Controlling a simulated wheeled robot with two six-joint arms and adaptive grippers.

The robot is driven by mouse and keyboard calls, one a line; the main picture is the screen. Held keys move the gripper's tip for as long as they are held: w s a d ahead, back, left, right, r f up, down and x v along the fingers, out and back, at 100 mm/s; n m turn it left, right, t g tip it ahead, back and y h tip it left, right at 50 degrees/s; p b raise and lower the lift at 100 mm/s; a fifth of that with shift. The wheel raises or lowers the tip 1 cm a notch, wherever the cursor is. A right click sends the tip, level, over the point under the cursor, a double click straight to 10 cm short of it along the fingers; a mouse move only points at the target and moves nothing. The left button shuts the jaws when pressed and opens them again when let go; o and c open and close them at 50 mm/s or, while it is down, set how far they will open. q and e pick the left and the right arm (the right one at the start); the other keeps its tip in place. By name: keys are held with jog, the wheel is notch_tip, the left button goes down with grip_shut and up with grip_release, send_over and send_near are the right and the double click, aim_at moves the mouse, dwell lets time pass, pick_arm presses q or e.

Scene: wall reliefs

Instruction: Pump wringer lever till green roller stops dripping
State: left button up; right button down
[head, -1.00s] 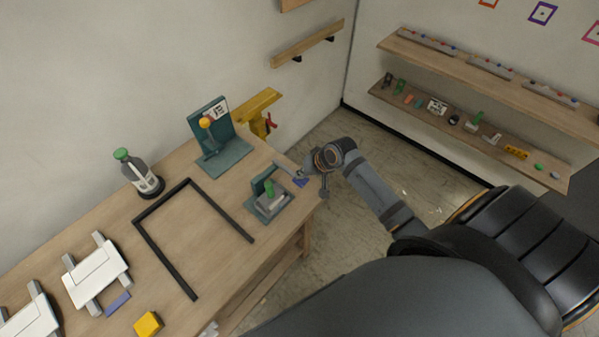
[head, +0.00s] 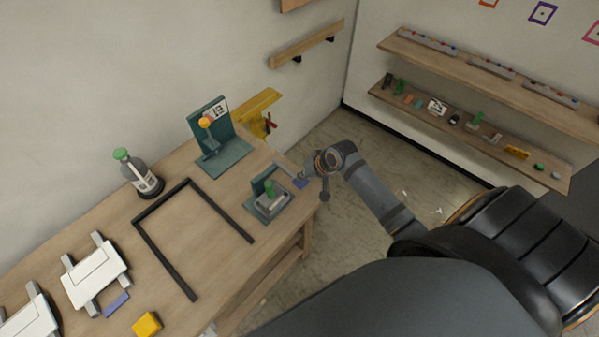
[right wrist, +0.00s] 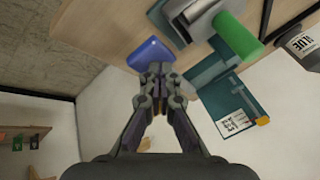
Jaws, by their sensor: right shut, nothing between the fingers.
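A small teal device (head: 262,208) with a green cylinder (head: 269,189) and a light grey part sits near the table's right end. The green cylinder also shows in the right wrist view (right wrist: 238,34). Behind it stands a teal stand (head: 234,153) with a card and a lever topped by an orange ball (head: 205,122). I cannot tell which part is the wringer lever, and drips are too small to see. My right gripper (head: 297,171) is shut and empty, just right of the small device, beside a blue block (right wrist: 150,53). My left gripper is out of view.
A black frame (head: 167,257) lies on the table (head: 205,225). A green-capped bottle (head: 139,175), white panels (head: 96,273) and a yellow block (head: 147,324) are farther left. A yellow bracket (head: 258,106) is at the wall. Shelves (head: 450,120) hold small items at right.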

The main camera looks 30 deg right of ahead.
dwell(0.6)
jog(key=shift+w+a+r+p, duration=0.1)
jog(key=shift+w+r+p, duration=0.1)
jog(key=shift+r+p, duration=0.45)
jog(key=shift+w+r+p, duration=0.15)
jog(key=shift+r+p, duration=0.25)
jog(key=shift+r, duration=0.3)
jog(key=shift+w+a+r, duration=0.1)
jog(key=shift+w+r, duration=0.1)
jog(key=shift+r, duration=0.5)
jog(key=shift+w+r, duration=0.2)
jog(key=shift+r, duration=0.5)
jog(key=shift+r, duration=0.1)
jog(key=r, duration=0.3)
jog(key=w+r, duration=0.1)
jog(key=shift+w+a+r, duration=0.1)
jog(key=shift+a+r, duration=0.15)
jog(key=shift+r, duration=0.05)
